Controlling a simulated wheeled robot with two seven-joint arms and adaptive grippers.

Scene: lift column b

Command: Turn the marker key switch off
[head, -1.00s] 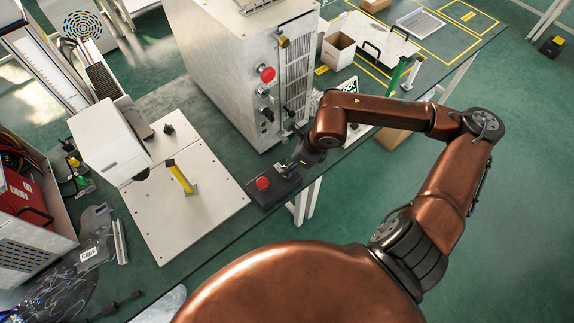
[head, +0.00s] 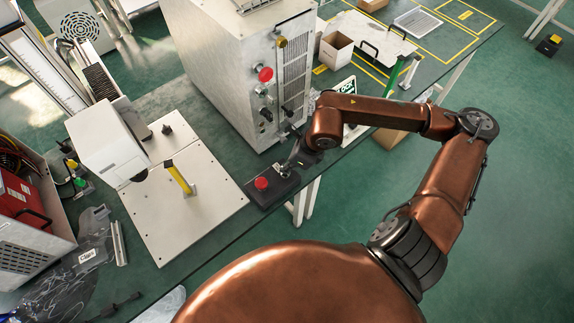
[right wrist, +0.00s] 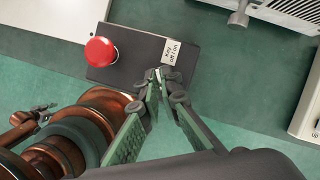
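The key switch (right wrist: 158,73) sits on a dark control box (right wrist: 130,48) beside a white label reading "Key off / on" (right wrist: 172,50). In the head view the box (head: 262,198) stands at the table's front edge. In the head view my right gripper (head: 284,167) is small and partly hidden by my wrist. My left gripper is not in view.
A red push button (right wrist: 100,52) stands on the same box, left of the key. A tall metal cabinet (head: 225,70) with knobs stands just behind. A white plate (head: 190,215) with a yellow-handled part lies left. Open floor is to the right.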

